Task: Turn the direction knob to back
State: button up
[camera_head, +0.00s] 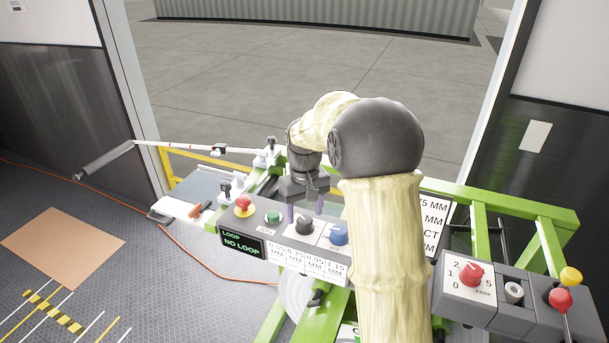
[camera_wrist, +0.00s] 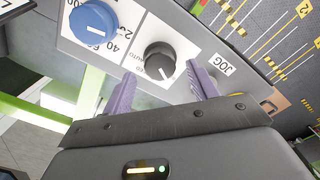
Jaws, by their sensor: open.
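The direction knob appears to be the black round knob (camera_head: 304,224) in the middle of the grey control panel (camera_head: 262,224). In the wrist view the black knob (camera_wrist: 159,60) sits on a white label plate, with a pale pointer mark near its lower edge. Its label text is small and partly hidden. My gripper (camera_head: 305,207) is open above the panel, its two purple fingers pointing down. In the wrist view my gripper (camera_wrist: 161,82) has one finger on either side of the knob, with gaps visible; contact cannot be told.
A blue knob (camera_head: 338,234) is close beside one finger. A green button (camera_head: 273,216), marked JOG in the wrist view, and a red button (camera_head: 243,202) lie to the left. A second control box (camera_head: 475,286) with a red knob stands at right.

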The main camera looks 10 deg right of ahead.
aim_at(304, 219)
notch_tip(304, 219, up, 16)
jog(key=b, duration=0.1)
jog(key=shift+f, duration=0.2)
jog(key=s+f+m+t, duration=0.2)
jog(key=s+f, duration=1.8)
jog(key=s, duration=0.1)
jog(key=shift+f+t, duration=0.25)
jog(key=shift+t, duration=0.05)
